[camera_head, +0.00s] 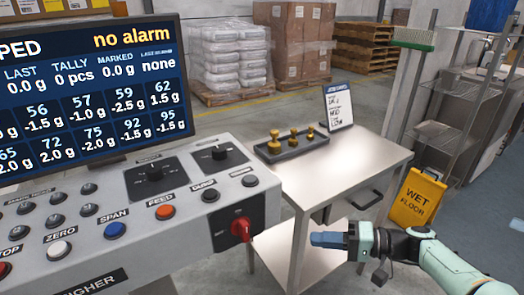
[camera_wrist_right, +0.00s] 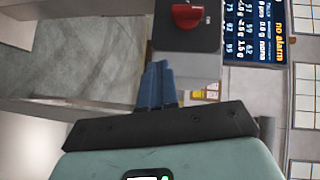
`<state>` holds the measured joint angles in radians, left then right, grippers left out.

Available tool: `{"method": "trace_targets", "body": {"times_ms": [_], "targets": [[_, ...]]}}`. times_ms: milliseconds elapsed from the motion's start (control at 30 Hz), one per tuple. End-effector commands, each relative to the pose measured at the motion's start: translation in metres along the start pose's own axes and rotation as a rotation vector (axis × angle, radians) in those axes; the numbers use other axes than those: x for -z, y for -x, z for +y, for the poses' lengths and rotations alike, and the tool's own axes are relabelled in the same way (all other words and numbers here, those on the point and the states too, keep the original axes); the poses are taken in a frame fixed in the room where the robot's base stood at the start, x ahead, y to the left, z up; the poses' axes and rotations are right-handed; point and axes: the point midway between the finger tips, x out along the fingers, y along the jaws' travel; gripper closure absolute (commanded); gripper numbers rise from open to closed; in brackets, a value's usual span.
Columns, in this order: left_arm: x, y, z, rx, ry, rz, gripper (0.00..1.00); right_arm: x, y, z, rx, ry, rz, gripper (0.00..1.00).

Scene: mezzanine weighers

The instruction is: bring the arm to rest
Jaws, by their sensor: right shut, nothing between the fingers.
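My right gripper (camera_head: 328,240) has blue fingers that are closed together with nothing between them. In the head view it is at the lower right, in front of the steel table and to the right of the red rotary switch (camera_head: 241,228) on the weigher console (camera_head: 180,215), apart from both. In the right wrist view the shut blue fingers (camera_wrist_right: 157,85) point towards the console, with the red switch (camera_wrist_right: 187,16) beyond them. My left gripper is not in either view.
A steel table (camera_head: 335,165) holds a dark tray (camera_head: 290,148) of brass weights and a sign card (camera_head: 338,107). A yellow wet floor sign (camera_head: 413,200) stands at the right by a wire shelf rack (camera_head: 465,90). The screen (camera_head: 90,90) reads "no alarm".

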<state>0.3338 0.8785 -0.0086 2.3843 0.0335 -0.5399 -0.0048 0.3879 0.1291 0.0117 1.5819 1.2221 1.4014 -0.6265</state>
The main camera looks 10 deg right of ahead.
Motion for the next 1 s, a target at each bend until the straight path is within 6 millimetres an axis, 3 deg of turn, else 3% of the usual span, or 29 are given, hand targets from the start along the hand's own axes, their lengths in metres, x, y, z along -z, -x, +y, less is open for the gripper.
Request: {"method": "trace_targets", "body": {"times_ms": [133,267,400,500,567,700,800,1000], "targets": [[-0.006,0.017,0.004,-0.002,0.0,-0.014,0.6,-0.007,-0.01,0.033,-0.091,-0.105,-0.004,1.0],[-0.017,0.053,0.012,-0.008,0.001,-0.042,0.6,-0.037,-0.024,0.103,-0.31,-0.295,-0.024,1.0],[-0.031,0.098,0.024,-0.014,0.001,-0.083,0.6,-0.106,-0.027,0.184,-0.619,-0.463,-0.078,1.0],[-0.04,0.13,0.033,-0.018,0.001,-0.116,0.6,-0.17,-0.019,0.227,-0.837,-0.515,-0.136,1.0],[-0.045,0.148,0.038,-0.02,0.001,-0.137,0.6,-0.21,-0.012,0.244,-0.954,-0.512,-0.176,1.0],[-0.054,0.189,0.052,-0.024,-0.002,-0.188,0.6,-0.289,0.001,0.255,-1.127,-0.424,-0.26,1.0],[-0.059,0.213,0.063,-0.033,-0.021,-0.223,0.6,-0.324,0.003,0.246,-1.159,-0.336,-0.298,1.0],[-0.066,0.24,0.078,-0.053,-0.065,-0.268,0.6,-0.355,-0.004,0.224,-1.127,-0.22,-0.322,1.0]]}}
